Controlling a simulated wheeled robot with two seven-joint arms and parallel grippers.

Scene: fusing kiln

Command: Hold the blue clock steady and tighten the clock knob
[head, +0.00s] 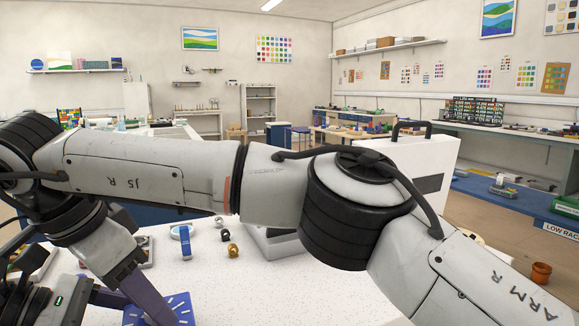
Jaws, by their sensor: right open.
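A blue piece with white dashes (178,304), which looks like the blue clock's face, lies on the white speckled table at the bottom left. Its lower part is cut off by the picture edge. My right arm crosses the whole view from right to left and bends down at the left. My right gripper (142,304) points down over the blue clock with its dark purple fingers apart. I cannot tell whether the fingers touch the clock. I cannot make out the clock knob. My left gripper does not show.
Beyond the clock, an upright blue strip (186,243), a small dark ring-like piece (225,235) and a brass-coloured one (233,250) stand on the table. A white case-like box (425,160) stands behind my right arm. The table's middle front is clear.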

